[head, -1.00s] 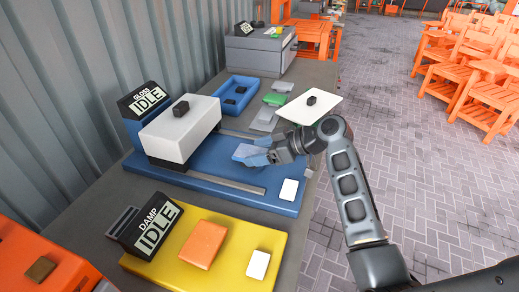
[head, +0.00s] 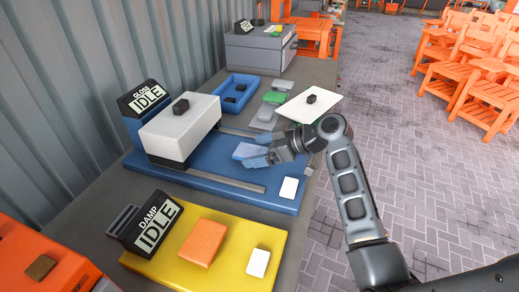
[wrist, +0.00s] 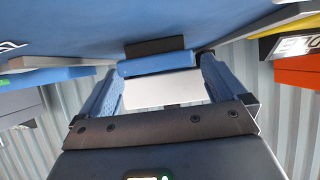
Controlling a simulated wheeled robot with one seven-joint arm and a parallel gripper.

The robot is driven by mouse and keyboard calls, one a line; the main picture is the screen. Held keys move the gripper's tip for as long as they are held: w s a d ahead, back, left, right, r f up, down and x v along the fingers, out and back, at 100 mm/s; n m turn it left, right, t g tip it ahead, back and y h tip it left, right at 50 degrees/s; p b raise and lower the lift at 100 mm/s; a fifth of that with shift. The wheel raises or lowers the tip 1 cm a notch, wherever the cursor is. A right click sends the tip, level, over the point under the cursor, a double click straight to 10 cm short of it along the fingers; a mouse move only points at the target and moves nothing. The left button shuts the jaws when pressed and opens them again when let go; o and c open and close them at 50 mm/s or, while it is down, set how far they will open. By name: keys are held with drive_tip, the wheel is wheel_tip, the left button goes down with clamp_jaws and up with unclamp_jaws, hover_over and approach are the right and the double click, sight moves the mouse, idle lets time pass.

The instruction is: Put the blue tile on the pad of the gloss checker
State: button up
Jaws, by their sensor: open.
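The gloss checker is a blue base (head: 205,168) with a "GLOSS IDLE" display (head: 147,97) and a white hood (head: 180,130) at its left end. The blue tile (head: 246,151) lies flat over the middle of the base, right of the hood. In the wrist view the tile (wrist: 157,64) appears against a dark block (wrist: 154,46), seemingly the pad, and looks to rest on it. My gripper (head: 261,151) is open at the tile's right side. The tile shows beyond and between its fingers (wrist: 162,85), with gaps at both sides.
A white button (head: 289,188) is at the base's front right. A yellow damp checker (head: 180,262) with an orange block stands nearer. Behind are a blue tray (head: 252,84), several loose tiles (head: 266,117) and a white board (head: 300,109) with a black knob. Rails edge the base.

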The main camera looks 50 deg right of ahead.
drive_tip(key=b+v, duration=0.1)
drive_tip(key=v, duration=1.1)
drive_tip(key=shift+c, duration=0.3)
idle(0.7)
